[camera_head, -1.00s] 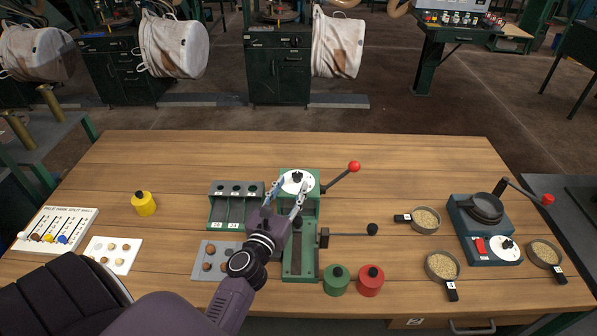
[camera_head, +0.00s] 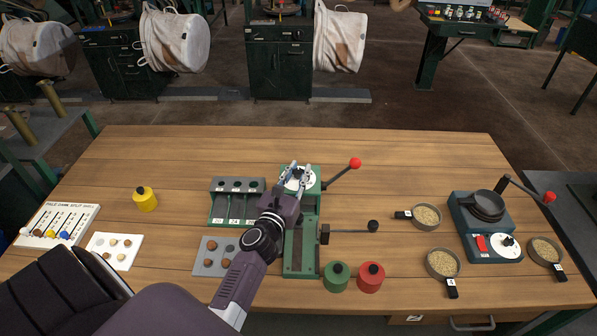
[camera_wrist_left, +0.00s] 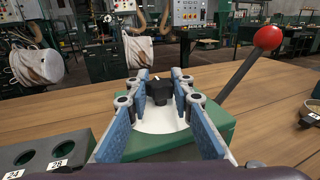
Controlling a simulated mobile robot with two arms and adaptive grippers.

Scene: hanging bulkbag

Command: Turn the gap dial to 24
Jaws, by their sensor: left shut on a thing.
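The gap dial (camera_head: 290,185) is a white disc with a black knob on top of the green machine (camera_head: 301,250) in the middle of the table. My left gripper (camera_head: 297,174) reaches in over the dial. In the left wrist view the fingers (camera_wrist_left: 160,82) close on both sides of the black knob (camera_wrist_left: 159,91), and the white dial plate (camera_wrist_left: 160,120) shows below it. The fingers hide part of the dial, and its scale numbers cannot be read. My right gripper does not show.
A lever with a red ball (camera_head: 355,163) rises right of the dial. A black-knobbed rod (camera_head: 373,227) sticks out lower down. A grey-green rack (camera_head: 238,187) stands close on the left. Green (camera_head: 336,277) and red (camera_head: 370,277) pots stand in front. Table behind the dial is clear.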

